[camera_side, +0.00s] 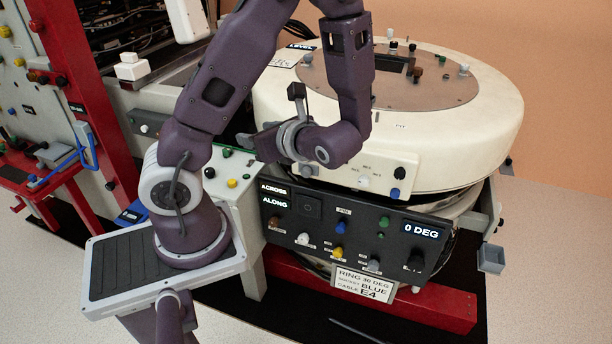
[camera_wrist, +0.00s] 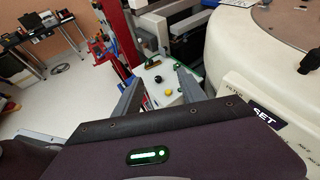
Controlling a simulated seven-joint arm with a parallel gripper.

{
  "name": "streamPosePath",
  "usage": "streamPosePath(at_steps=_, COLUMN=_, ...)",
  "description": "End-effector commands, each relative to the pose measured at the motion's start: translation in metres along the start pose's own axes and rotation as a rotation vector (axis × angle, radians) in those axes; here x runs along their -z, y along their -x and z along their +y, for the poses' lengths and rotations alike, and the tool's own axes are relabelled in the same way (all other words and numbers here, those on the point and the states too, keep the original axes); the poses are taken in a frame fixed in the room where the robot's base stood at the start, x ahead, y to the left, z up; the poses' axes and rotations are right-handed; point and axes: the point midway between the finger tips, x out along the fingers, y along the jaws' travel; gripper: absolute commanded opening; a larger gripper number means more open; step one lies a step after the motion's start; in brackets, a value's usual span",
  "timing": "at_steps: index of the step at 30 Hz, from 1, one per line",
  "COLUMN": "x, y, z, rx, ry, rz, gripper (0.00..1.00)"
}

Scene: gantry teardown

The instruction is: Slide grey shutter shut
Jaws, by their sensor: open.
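My gripper (camera_side: 256,141) is beside the white drum housing (camera_side: 470,135), pointing left, above a pale control box (camera_side: 240,205). In the wrist view the two grey fingers of my gripper (camera_wrist: 160,73) are apart with nothing between them. The pale box (camera_wrist: 185,98) with black and yellow knobs shows beyond them. I cannot pick out a grey shutter for certain. The plate's edge also shows in the wrist view (camera_wrist: 262,18).
A dark panel (camera_side: 325,208) with several knobs and a "0 DEG" display is on the drum's front. A red frame (camera_side: 95,110) and a knob-covered board stand left. My arm crosses above the drum. A grey bracket (camera_side: 491,258) juts out at the right.

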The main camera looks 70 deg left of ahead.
Motion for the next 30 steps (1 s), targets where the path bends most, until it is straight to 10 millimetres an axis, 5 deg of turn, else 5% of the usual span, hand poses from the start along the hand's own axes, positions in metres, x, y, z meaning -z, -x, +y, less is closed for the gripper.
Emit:
streamPosePath(at_steps=6, x=0.083, y=-0.032, z=-0.078, rx=0.368, ry=-0.671, rz=-0.309, gripper=0.48)
streamPosePath(at_steps=9, x=0.133, y=-0.041, z=-0.091, rx=0.51, ry=-0.89, rz=-0.36, gripper=0.48)
streamPosePath(at_steps=13, x=0.175, y=-0.048, z=-0.091, rx=0.618, ry=-1.041, rz=-0.376, gripper=0.48)
streamPosePath(at_steps=30, x=0.185, y=-0.104, z=-0.137, rx=0.644, ry=-1.072, rz=-0.376, gripper=0.48)
